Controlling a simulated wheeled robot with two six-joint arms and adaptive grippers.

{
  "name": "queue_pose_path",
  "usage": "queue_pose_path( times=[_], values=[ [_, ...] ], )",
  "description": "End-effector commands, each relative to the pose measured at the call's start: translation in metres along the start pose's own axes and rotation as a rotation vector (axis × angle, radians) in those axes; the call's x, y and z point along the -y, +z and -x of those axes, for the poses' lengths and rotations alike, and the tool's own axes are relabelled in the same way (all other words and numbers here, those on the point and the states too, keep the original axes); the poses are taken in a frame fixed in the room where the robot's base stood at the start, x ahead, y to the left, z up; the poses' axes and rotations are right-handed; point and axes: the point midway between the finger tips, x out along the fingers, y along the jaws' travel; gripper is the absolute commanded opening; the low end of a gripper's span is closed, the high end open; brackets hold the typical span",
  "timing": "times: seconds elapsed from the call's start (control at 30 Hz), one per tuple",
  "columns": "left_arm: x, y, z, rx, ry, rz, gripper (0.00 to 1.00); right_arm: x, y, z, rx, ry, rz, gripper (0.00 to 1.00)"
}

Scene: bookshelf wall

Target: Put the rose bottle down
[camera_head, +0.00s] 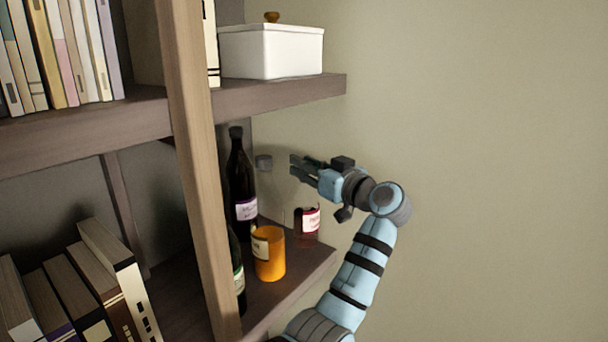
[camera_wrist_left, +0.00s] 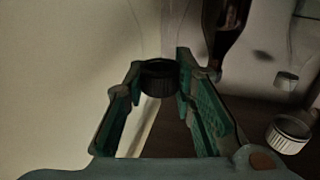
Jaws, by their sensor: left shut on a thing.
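The rose bottle (camera_head: 311,220) is clear glass with dark red liquid low down and a pink-red and white label. It looks upright at the right end of the lower shelf (camera_head: 308,268). I cannot tell whether its base touches the board. My left gripper (camera_head: 303,168) is at its top, shut on its neck or cap. In the left wrist view a dark ribbed cap (camera_wrist_left: 160,77) sits between the gripper's fingertips, with clear glass beyond. My right gripper is not in view.
An orange bottle (camera_head: 269,255) with a grey cap stands close left of the rose bottle. A dark tall bottle (camera_head: 240,180) stands behind, and a green bottle (camera_head: 238,272) is partly hidden by the wooden post (camera_head: 194,160). The upper shelf (camera_head: 270,97) holds a white box (camera_head: 272,52).

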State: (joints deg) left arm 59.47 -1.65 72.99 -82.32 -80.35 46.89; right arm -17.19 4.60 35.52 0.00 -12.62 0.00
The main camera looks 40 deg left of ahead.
Motion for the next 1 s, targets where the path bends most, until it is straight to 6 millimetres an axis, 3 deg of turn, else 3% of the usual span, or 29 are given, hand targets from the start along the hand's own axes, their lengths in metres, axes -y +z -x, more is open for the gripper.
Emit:
queue_pose_path(
  times=[0.1,0.37,0.4,0.5,0.87,1.0],
  values=[
    [0.0,0.012,0.0,-0.002,0.0,0.001,0.0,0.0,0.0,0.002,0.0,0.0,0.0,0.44],
    [0.0,0.015,0.0,-0.002,0.001,0.002,0.0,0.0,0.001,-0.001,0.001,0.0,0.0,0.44],
    [0.0,0.016,0.001,0.0,0.001,0.001,0.27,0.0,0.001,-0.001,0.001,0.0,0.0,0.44],
    [0.0,0.015,0.001,0.0,0.001,0.001,0.43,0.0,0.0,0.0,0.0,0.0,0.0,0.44],
    [0.0,0.012,0.001,0.001,0.002,0.001,0.44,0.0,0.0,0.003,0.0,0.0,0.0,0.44],
    [-0.002,0.016,0.022,0.003,0.005,0.002,0.44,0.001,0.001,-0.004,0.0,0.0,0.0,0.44]
  ],
)
